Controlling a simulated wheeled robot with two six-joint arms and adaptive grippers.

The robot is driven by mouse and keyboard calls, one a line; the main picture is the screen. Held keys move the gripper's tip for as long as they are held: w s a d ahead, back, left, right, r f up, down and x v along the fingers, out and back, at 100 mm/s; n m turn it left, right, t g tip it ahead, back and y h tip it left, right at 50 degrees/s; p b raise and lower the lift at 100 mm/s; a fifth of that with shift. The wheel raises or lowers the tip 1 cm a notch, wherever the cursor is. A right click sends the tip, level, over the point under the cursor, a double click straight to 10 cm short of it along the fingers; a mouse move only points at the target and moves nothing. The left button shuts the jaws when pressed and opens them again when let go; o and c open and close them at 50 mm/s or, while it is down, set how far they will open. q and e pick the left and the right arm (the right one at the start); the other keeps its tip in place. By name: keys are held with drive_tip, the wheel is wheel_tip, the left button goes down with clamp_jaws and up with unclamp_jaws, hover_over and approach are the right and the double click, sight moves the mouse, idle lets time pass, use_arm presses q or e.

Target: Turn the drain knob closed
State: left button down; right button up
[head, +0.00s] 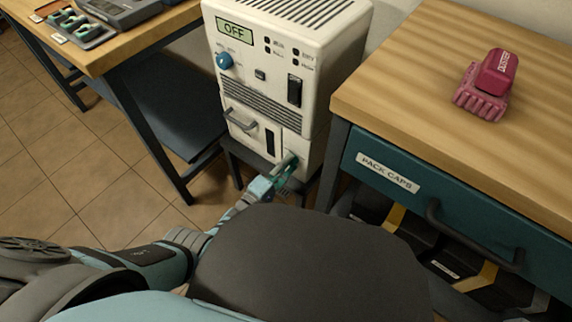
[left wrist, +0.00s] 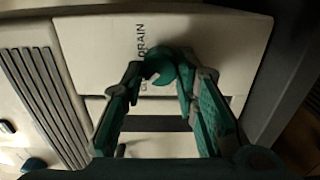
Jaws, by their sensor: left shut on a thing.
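The drain knob (left wrist: 158,66) is a teal, rounded knob on the cream lower panel of the cabinet. The word DRAIN is printed beside it, and more lettering is partly hidden. My left gripper (left wrist: 162,80) is shut on the knob, with its teal-padded fingers on either side of it. In the head view my left gripper (head: 282,174) reaches the low front right of the cream machine (head: 265,100); the knob is hard to make out there. My right gripper is not in view.
The machine has an OFF display (head: 234,31), a blue knob (head: 225,60) and a front handle (head: 240,122). A wooden bench (head: 420,70) with a PACK CAPS drawer (head: 430,205) stands close on the right, with a red duster (head: 484,85) on top. Another table (head: 130,45) is at left.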

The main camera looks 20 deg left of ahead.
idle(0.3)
use_arm(q)
drive_tip(key=c, duration=1.3)
unclamp_jaws()
drive_tip(key=shift+o, duration=0.3)
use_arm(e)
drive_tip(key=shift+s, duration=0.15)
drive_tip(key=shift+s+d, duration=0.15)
use_arm(q)
drive_tip(key=v, duration=1.2)
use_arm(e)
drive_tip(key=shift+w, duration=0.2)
use_arm(q)
drive_tip(key=shift+f, duration=0.1)
